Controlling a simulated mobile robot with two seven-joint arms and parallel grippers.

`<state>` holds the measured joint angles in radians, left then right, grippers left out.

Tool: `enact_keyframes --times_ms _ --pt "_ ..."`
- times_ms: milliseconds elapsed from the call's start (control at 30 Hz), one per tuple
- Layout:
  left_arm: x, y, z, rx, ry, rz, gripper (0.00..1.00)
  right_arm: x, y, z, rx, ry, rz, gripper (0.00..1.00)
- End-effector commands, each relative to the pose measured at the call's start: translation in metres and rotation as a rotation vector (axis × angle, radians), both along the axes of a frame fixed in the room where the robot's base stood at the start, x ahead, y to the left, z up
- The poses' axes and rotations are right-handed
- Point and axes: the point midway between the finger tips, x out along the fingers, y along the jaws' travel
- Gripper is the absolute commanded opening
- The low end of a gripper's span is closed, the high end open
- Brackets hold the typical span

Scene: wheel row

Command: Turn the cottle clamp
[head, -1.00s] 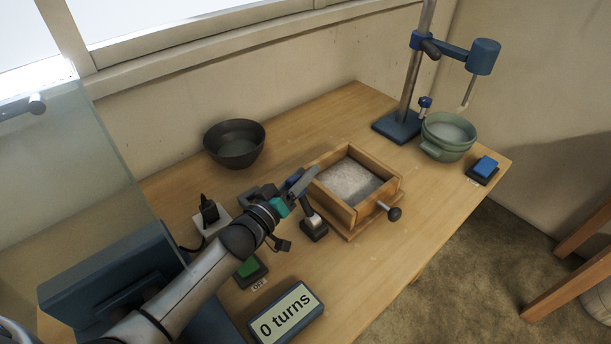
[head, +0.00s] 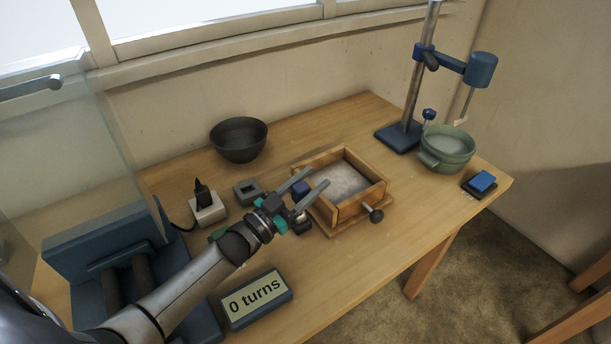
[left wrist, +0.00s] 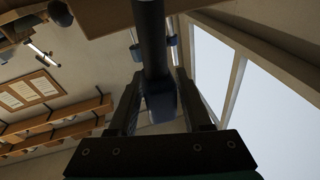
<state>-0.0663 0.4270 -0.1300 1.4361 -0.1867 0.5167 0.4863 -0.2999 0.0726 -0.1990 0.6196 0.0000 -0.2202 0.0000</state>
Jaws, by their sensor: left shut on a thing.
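A square wooden frame (head: 330,208) with pale grey filling (head: 343,181) stands on the table. A dark clamp knob (head: 375,215) on a short metal rod sticks out of its near right side. The display (head: 256,299) reads "0 turns". My left gripper (head: 317,177) is over the frame's left corner, away from the knob. Its fingers are apart, shut on a blue piece (head: 301,188). In the left wrist view this blue piece (left wrist: 162,106) sits between the fingers with a dark rod (left wrist: 150,40) running from it. Its far end is hidden in the head view. My right gripper is not in view.
A grey block with a square hole (head: 247,192) and a white socket with black plug (head: 208,208) stand left. A dark bowl (head: 238,140) is behind. A metal stand (head: 398,137), green pot (head: 447,148) and blue button (head: 481,182) are right. The table's front right is clear.

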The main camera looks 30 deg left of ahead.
Motion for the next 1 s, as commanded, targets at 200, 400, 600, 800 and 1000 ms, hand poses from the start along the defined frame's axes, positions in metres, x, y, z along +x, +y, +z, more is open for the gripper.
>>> enact_keyframes --times_ms 200,400,600,800,1000 --pt "-0.01 -0.017 -0.005 0.161 -0.095 0.001 0.0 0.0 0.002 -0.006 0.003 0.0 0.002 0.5" --pt "-0.017 -0.028 -0.01 0.28 -0.164 0.001 0.0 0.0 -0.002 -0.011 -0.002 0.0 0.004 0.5" --pt "-0.021 -0.035 -0.013 0.358 -0.21 0.001 0.0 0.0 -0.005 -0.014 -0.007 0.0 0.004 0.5" --pt "-0.023 -0.038 -0.015 0.395 -0.23 0.002 0.0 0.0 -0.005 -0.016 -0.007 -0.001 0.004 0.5" --pt "-0.023 -0.039 -0.015 0.405 -0.235 0.002 0.0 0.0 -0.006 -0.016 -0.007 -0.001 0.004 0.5"
